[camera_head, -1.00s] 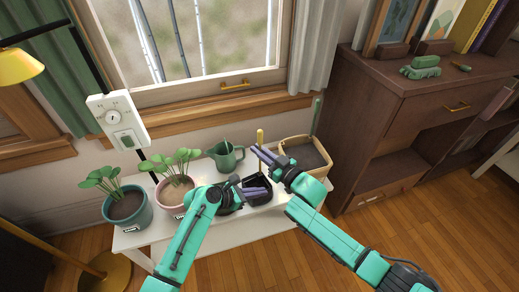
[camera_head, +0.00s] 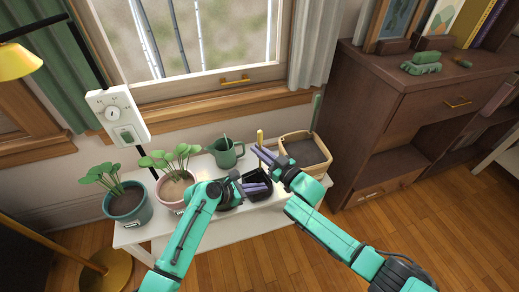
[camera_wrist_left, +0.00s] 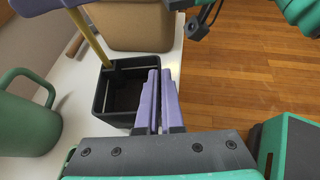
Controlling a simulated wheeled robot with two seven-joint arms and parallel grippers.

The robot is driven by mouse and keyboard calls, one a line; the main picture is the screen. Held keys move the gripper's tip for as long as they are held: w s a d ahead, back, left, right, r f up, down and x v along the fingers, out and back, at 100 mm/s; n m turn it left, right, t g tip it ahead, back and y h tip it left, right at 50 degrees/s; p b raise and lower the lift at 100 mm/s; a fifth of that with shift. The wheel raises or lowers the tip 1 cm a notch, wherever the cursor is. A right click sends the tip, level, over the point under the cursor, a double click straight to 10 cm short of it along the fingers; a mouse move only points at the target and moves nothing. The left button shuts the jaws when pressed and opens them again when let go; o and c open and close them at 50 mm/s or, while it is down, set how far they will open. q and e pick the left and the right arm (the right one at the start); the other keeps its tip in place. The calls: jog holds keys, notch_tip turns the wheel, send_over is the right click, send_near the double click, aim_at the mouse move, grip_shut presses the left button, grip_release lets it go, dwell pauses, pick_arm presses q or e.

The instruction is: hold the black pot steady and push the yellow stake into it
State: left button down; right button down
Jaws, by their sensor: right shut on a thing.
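The black pot (camera_wrist_left: 102,98) is a square, open-topped pot on the white table, dark inside. In the head view it is partly hidden behind my left gripper (camera_head: 262,188). My left gripper's lilac fingers (camera_wrist_left: 160,76) are close together at the pot's right side; whether the wall is between them is unclear. My right gripper (camera_head: 262,154) is shut on the yellow stake (camera_head: 260,136), above and behind the pot. In the left wrist view the stake (camera_wrist_left: 88,35) slants down to the pot's far left corner. I cannot tell how far its lower end is inside.
A green watering can (camera_head: 226,154) stands left of the stake. A tan planter with dark soil (camera_head: 305,152) is close behind on the right. Two potted plants, in a teal pot (camera_head: 128,207) and a pink pot (camera_head: 170,194), are on the left. The table's front edge is near.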

jog(key=c, duration=0.9)
grip_release()
jog(key=shift+o, duration=0.2)
jog(key=v, duration=1.2)
pick_arm(q)
jog(key=c, duration=1)
grip_release()
